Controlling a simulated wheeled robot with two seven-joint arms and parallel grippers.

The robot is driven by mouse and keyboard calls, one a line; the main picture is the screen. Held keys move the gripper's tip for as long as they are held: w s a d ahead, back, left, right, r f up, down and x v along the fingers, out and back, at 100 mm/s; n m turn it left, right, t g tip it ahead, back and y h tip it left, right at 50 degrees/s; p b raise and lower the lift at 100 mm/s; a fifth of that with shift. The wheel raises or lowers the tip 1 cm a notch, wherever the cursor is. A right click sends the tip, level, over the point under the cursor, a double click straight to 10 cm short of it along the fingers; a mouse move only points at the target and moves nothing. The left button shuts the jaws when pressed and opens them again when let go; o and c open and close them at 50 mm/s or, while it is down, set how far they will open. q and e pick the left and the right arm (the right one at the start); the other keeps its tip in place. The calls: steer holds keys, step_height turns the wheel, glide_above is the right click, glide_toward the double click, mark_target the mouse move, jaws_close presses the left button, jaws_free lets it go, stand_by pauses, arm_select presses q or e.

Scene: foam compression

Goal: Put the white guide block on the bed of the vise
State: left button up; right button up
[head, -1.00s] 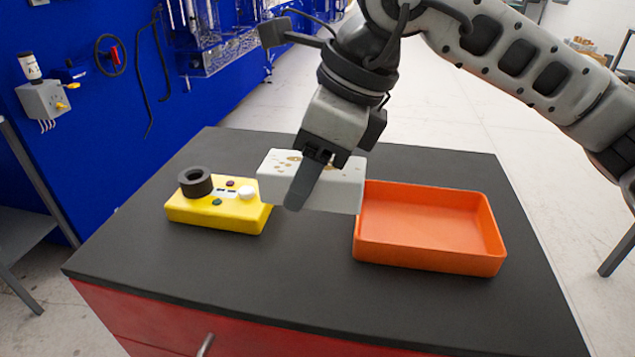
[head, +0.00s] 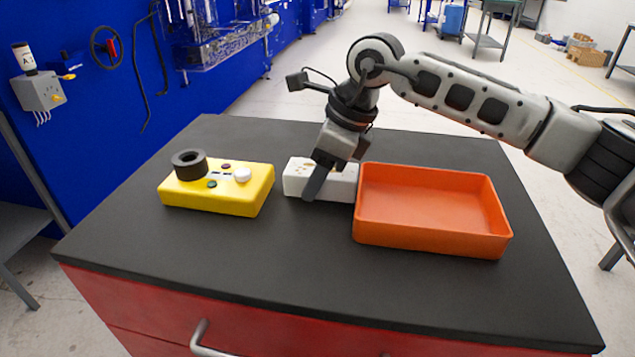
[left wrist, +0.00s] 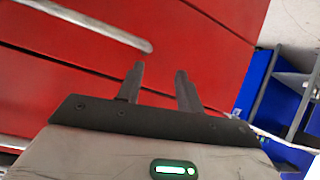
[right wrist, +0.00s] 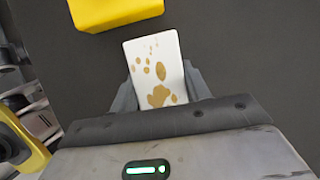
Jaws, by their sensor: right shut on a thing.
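The white block (head: 293,178) with brown spots is between the yellow box and the orange tray in the head view. My right gripper (head: 318,182) is shut on it; one dark finger crosses its front face. It is low over the table; I cannot tell whether it touches it. In the right wrist view the spotted face of the block (right wrist: 152,62) shows between the fingers (right wrist: 160,92). My left gripper (left wrist: 159,80) shows only in the left wrist view, open and empty in front of red drawers. I see no clear vise.
The yellow box (head: 240,200), with a black ring and buttons on top, stands left of the block. The orange tray (head: 430,242) is empty, close on the right. The dark tabletop (head: 270,270) is clear in front. An unclear yellow and metal thing (right wrist: 25,140) shows in the right wrist view.

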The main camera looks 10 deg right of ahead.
steer(key=shift+f, duration=0.45)
steer(key=o, duration=1.1)
steer(key=shift+r, duration=0.1)
